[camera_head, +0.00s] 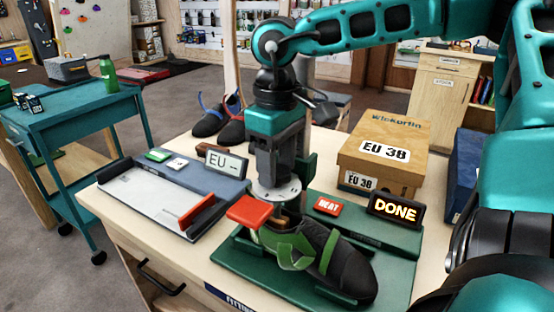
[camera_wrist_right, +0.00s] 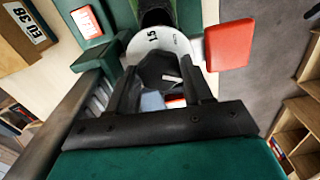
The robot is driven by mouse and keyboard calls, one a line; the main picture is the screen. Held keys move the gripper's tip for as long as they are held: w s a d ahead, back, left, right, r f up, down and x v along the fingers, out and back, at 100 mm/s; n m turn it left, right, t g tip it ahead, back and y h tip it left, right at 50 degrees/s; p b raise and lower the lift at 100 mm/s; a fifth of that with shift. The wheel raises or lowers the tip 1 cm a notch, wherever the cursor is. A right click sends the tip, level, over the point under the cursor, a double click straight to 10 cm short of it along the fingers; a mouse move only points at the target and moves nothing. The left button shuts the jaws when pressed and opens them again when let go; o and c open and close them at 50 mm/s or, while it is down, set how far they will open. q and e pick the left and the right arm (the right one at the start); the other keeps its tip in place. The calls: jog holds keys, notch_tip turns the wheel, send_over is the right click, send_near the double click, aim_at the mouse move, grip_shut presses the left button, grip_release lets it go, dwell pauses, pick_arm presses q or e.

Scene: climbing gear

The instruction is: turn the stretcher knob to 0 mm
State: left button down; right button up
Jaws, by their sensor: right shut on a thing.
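The stretcher knob (camera_wrist_right: 157,70) is dark with a white pointer line. It sits on a white dial (camera_wrist_right: 146,43) where the mark 15 is readable; other marks are too small or hidden. In the head view the dial (camera_head: 277,192) shows just below my right gripper (camera_head: 280,180), which points down from above and hides the knob. In the right wrist view the two fingers (camera_wrist_right: 160,78) are shut on the knob's sides. My left gripper is not in view.
A red block (camera_head: 249,211) stands close left of the dial. A red HEAT button (camera_head: 327,205) and a lit DONE sign (camera_head: 395,208) are to the right. Behind is an EU 38 box (camera_head: 385,150). A foot-measuring tray (camera_head: 150,200) lies left, beside an EU display (camera_head: 226,163).

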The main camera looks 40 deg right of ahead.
jog(key=n+p, duration=0.2)
jog(key=n, duration=0.1)
pick_arm(q)
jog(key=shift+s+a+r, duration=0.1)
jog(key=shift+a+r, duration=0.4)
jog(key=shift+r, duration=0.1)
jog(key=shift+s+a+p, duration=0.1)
jog(key=shift+p, duration=0.2)
pick_arm(e)
jog(key=shift+f+n, duration=0.1)
jog(key=shift+n, duration=0.4)
jog(key=o, duration=1)
jog(key=shift+o, duration=0.2)
